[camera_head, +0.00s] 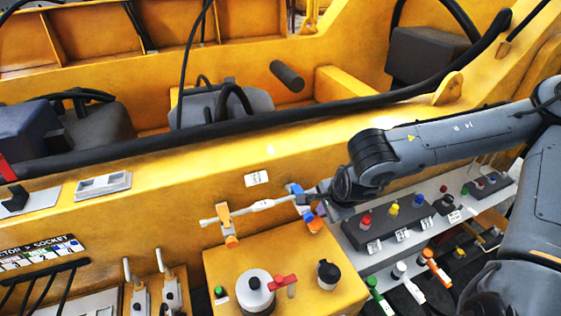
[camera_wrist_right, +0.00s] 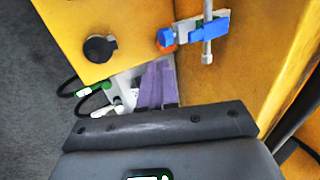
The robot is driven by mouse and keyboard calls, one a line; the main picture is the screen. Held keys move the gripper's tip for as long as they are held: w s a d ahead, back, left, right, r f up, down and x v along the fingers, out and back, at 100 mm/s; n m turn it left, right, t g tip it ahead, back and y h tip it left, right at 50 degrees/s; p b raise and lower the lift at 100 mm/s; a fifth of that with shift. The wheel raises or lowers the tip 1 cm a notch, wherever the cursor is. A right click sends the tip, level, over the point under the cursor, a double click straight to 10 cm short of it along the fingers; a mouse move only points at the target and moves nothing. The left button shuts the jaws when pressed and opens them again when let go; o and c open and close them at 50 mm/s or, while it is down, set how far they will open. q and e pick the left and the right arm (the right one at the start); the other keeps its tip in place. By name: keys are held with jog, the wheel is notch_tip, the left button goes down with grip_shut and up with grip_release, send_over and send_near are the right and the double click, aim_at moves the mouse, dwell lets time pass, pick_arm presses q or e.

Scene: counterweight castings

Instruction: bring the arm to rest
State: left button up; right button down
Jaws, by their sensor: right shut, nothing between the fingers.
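My right arm (camera_head: 430,143) reaches in from the right in the head view. My right gripper (camera_head: 322,200) is at its end, beside a pale rod with blue and orange clamp parts above a yellow box. In the right wrist view the fingers (camera_wrist_right: 157,86) are shut with nothing between them. The blue clamp (camera_wrist_right: 210,29) and rod show just beyond them. Whether the gripper touches the rod cannot be told. My left gripper is not in view.
The yellow box (camera_head: 230,265) carries a white round cap with a red lever (camera_head: 283,282) and a black knob (camera_head: 328,272). A grey ledge with coloured buttons (camera_head: 392,208) lies under my arm. Plugs on cables stand at lower right, toggle levers (camera_head: 168,280) at lower left.

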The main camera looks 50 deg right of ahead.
jog(key=s+a+f+g+y, duration=0.1)
jog(key=s+a+f+y, duration=0.2)
jog(key=a+f, duration=0.5)
jog(key=s+a+f+g+y, duration=0.1)
jog(key=s+a+f+y, duration=0.2)
jog(key=a+f, duration=0.55)
jog(key=w+a+r+m+t+y, duration=0.1)
jog(key=w+a+m+t+y, duration=0.15)
jog(key=a+m, duration=0.6)
jog(key=w+a+r+m+t+y, duration=0.1)
jog(key=a+m+t+y, duration=0.15)
jog(key=a+m, duration=0.6)
jog(key=s+d+f+m+g+h, duration=0.2)
jog(key=s+d+f+m+h, duration=0.15)
jog(key=m, duration=1.05)
jog(key=s+d+f+m+g+h, duration=0.2)
jog(key=d+m+h, duration=0.3)
jog(key=m, duration=1)
notch_tip(320, 180, up, 16)
jog(key=p, duration=1.5)
jog(key=shift+w+f+n, duration=0.2)
jog(key=shift+w+n, duration=0.1)
jog(key=shift+w, duration=0.05)
